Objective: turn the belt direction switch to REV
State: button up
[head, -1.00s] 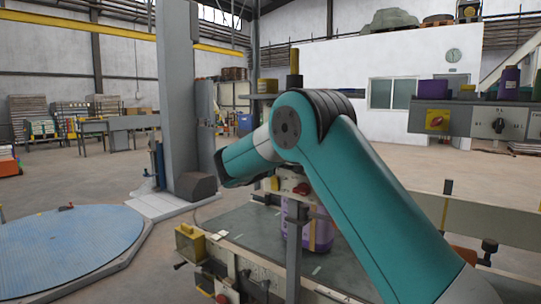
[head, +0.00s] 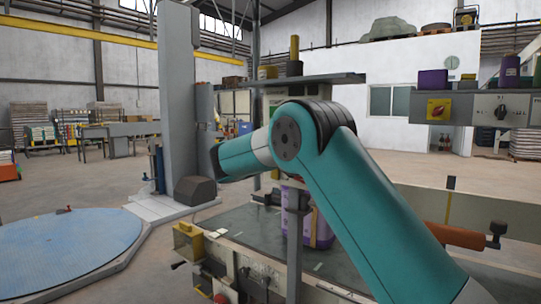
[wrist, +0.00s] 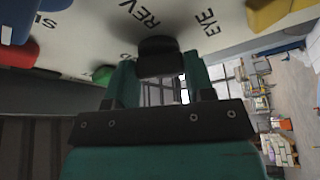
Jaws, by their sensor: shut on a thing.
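A black switch knob (wrist: 160,57) stands out from a pale panel (wrist: 85,25) in the wrist view, where the panel appears upside down. The word REV is printed just above the knob in the picture. My gripper (wrist: 160,68) has one finger on each side of the knob and is shut on it. The knob's pointer and exact angle are hidden. In the head view my teal arm crosses the middle, and my gripper is not visible there.
Around the knob are a red button (wrist: 22,55), a green button (wrist: 103,74), a blue part (wrist: 20,28) and a yellow part (wrist: 280,12). In the head view a purple-wrapped sack (head: 322,232) stands on the filler table behind my arm.

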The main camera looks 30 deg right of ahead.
jog(key=shift+w+a+f+m+g+h+b, duration=0.1)
jog(key=shift+m+g+h+b, duration=0.8)
jog(key=shift+m, duration=1.95)
jog(key=shift+w+f+m+g+h+b, duration=0.1)
jog(key=shift+m+g+h+b, duration=0.7)
jog(key=shift+m, duration=2)
jog(key=shift+w+a+f+m+g+h+b, duration=0.1)
jog(key=shift+m+g+h+b, duration=0.75)
jog(key=shift+m, duration=2)
jog(key=shift+h, duration=0.25)
jog(key=o, duration=0.9)
jog(key=shift+r, duration=0.1)
